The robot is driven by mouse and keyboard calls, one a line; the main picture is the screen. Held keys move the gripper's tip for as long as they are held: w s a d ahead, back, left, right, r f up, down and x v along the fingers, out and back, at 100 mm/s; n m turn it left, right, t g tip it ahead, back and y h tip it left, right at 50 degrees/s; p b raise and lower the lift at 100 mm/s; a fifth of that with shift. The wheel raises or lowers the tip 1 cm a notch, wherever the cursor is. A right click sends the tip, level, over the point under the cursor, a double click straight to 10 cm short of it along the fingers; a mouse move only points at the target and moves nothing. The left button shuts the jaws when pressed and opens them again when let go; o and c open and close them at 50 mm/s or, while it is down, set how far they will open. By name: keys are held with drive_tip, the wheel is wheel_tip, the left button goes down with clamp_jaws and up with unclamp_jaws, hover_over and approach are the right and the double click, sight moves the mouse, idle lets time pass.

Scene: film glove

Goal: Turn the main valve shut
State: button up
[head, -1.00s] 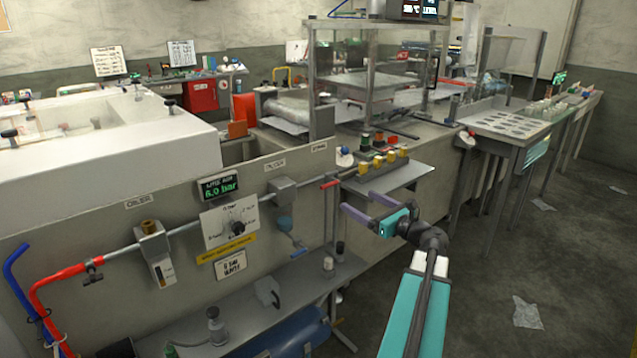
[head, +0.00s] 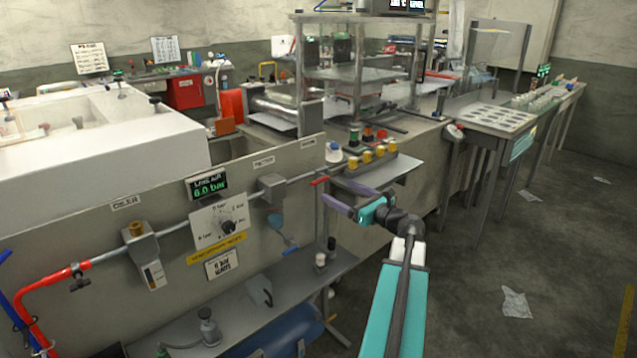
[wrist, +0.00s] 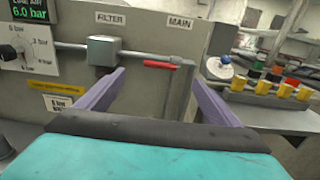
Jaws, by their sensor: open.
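The main valve shows as a red lever (head: 320,181) on the thin grey pipe at the right end of the grey panel, below its label. In the wrist view the red lever (wrist: 160,65) lies nearly level, roughly along the pipe, under the "MAIN" label (wrist: 180,23). My gripper (head: 338,197) is open and empty, just in front of and slightly below the lever in the head view. In the wrist view the lever appears between the two purple fingers of my gripper (wrist: 158,78), beyond their tips. I see no contact.
A grey filter box (wrist: 103,50) sits on the pipe left of the lever. A pressure dial (head: 228,227) and a display reading 6.0 bar (head: 208,187) are farther left. Yellow fittings (head: 367,157) stand on the right. A low shelf (head: 240,295) runs below.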

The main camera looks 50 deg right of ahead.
sight(320, 181)
drive_tip(key=w, duration=1.1)
drive_tip(key=shift+d+p, duration=0.3)
drive_tip(key=shift+d, duration=0.1)
